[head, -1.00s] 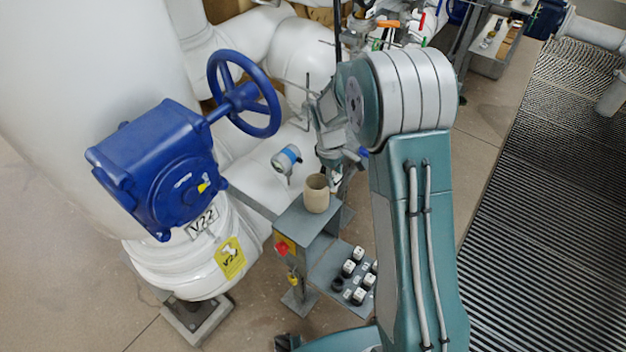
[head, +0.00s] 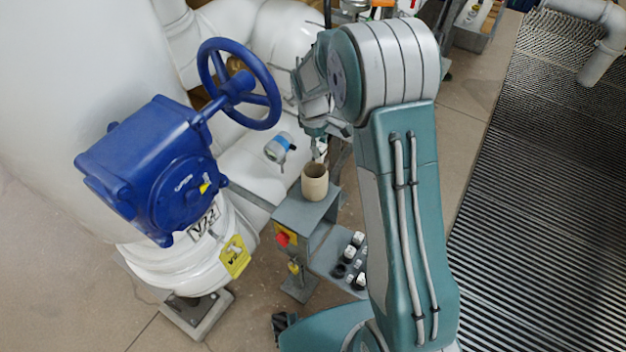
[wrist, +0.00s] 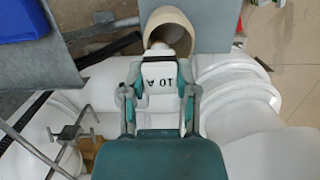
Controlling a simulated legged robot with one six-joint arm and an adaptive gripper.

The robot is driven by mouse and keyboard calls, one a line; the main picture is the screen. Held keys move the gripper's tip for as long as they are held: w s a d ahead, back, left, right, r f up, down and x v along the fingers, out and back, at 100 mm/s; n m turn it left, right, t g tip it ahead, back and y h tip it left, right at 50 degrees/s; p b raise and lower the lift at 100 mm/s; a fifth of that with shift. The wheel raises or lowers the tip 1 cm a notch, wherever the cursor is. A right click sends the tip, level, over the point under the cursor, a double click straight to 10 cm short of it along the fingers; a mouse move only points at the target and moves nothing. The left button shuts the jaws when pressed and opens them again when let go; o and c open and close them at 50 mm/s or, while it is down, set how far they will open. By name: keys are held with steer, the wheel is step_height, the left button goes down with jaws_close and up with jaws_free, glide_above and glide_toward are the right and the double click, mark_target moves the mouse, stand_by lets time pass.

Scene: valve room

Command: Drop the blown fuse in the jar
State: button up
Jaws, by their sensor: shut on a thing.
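My gripper (wrist: 160,92) is shut on a white fuse (wrist: 160,74) marked "10 A". Its narrow far end overlaps the near part of the jar's mouth in the wrist view. The jar (head: 315,182) is a tan, open pot standing upright on a small grey stand; its rim also shows in the wrist view (wrist: 182,17). In the head view my gripper (head: 319,150) points down just above and behind the jar. I cannot tell whether the fuse's end is inside the rim. No mark of being blown shows on the fuse.
Several white and dark fuses sit in a grey panel (head: 338,257) below the stand. A red button on a yellow box (head: 284,237) is on the stand's front. A blue valve handwheel (head: 240,84) and a gauge (head: 279,147) are to the left.

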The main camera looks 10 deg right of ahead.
steer(key=shift+a+f, duration=0.1)
steer(key=shift+f, duration=0.05)
steer(key=shift+d, duration=0.2)
steer(key=o, duration=1.1)
steer(key=shift+d, duration=0.25)
steer(key=shift+a, duration=0.25)
steer(key=r, duration=0.4)
steer(key=w+a+r, duration=0.1)
steer(key=r, duration=0.6)
steer(key=shift+w+a+r, duration=0.2)
steer(key=shift+r, duration=0.15)
